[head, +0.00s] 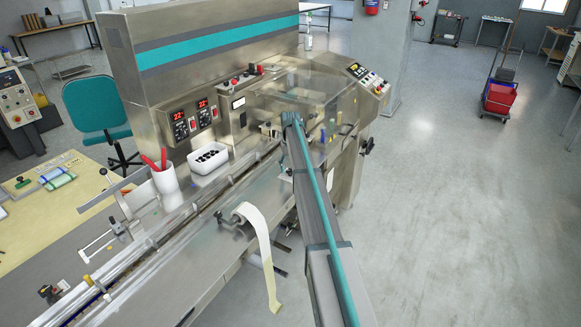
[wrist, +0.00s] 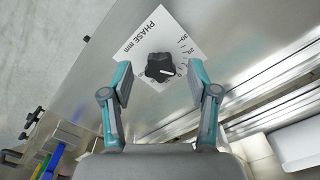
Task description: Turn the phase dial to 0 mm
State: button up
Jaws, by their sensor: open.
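The phase dial (wrist: 159,67) is a black lobed knob on a white plate (wrist: 150,36) printed "PHASE mm", in the wrist view. A white mark on the knob points to the right in the picture, towards the lower end of the printed scale. The scale numbers are small and slanted, and I cannot read the exact setting. My gripper (wrist: 160,82) is open, with one teal-backed finger on each side of the knob and a gap to it on both sides. In the head view my arm reaches to the machine's front, and I cannot make out the dial.
The plate sits on a bare metal panel (wrist: 80,60). Metal rails (wrist: 275,85) run along the right in the wrist view. In the head view a white bin (head: 208,160) of dark pieces and a white cup (head: 166,180) with red-handled tools stand left of my arm.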

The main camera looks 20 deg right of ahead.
jog(key=shift+f, duration=0.45)
grip_shut()
jog(key=shift+m+b, duration=0.55)
jog(key=shift+m, duration=0.45)
jog(key=shift+m+b, duration=0.6)
jog(key=shift+m, duration=1.2)
